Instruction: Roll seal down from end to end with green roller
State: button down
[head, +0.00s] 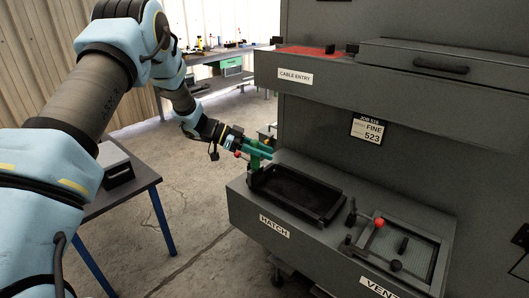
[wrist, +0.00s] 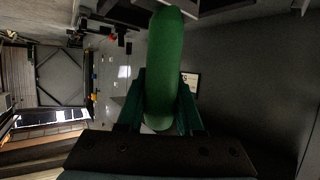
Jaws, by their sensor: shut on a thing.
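My gripper (head: 243,146) is at the left end of the hatch in the head view, shut on the green roller (head: 254,158). The roller also fills the middle of the wrist view (wrist: 163,65), between the two fingers. The hatch (head: 298,192) is a black rectangular recess with a raised rim on the grey ledge, above the HATCH label. The roller is at the hatch's left back corner; I cannot tell whether it touches the rim. The seal cannot be told apart from the dark rim.
Right of the hatch is a vent panel (head: 415,252) with black knobs and a red ball knob (head: 379,223). An upper CABLE ENTRY ledge (head: 345,77) overhangs behind. A side table (head: 135,185) with a grey box stands at left. The floor between is clear.

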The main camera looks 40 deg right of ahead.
dwell(0.3)
notch_tip(320, 180, up, 7)
jog(key=p, duration=0.5)
dwell(0.5)
